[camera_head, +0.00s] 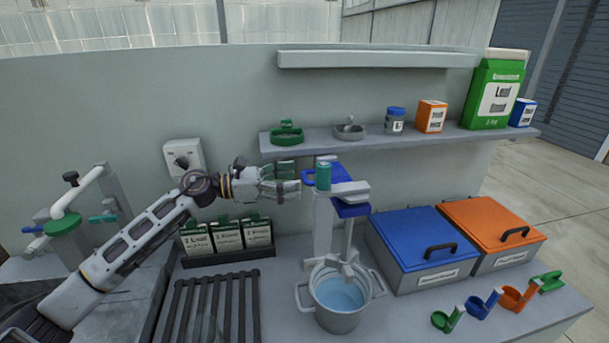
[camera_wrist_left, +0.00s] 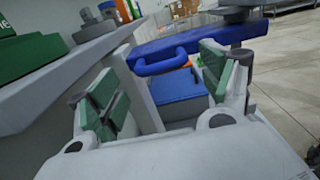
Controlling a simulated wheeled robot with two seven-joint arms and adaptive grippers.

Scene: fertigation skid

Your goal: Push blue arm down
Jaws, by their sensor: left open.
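The blue arm (camera_head: 350,209) belongs to the mixer stand above the metal pot, with a blue handle loop (camera_head: 308,178) on its left side. A grey block and a green cylinder (camera_head: 323,176) sit on top of it. In the left wrist view the blue arm (camera_wrist_left: 205,40) crosses the upper middle, and its handle loop (camera_wrist_left: 162,66) shows between the fingers. My left gripper (camera_head: 289,180) is open with green pads, just left of the handle, apparently apart from it. It also shows in the left wrist view (camera_wrist_left: 162,85). My right gripper is not in view.
The pot (camera_head: 341,304) of water stands under the mixer. A shelf (camera_head: 385,142) with dishes and containers runs above and behind. Blue (camera_head: 420,240) and orange (camera_head: 490,222) lidded bins stand right. Labelled packets (camera_head: 228,237) and a black rack (camera_head: 210,300) are below my left arm.

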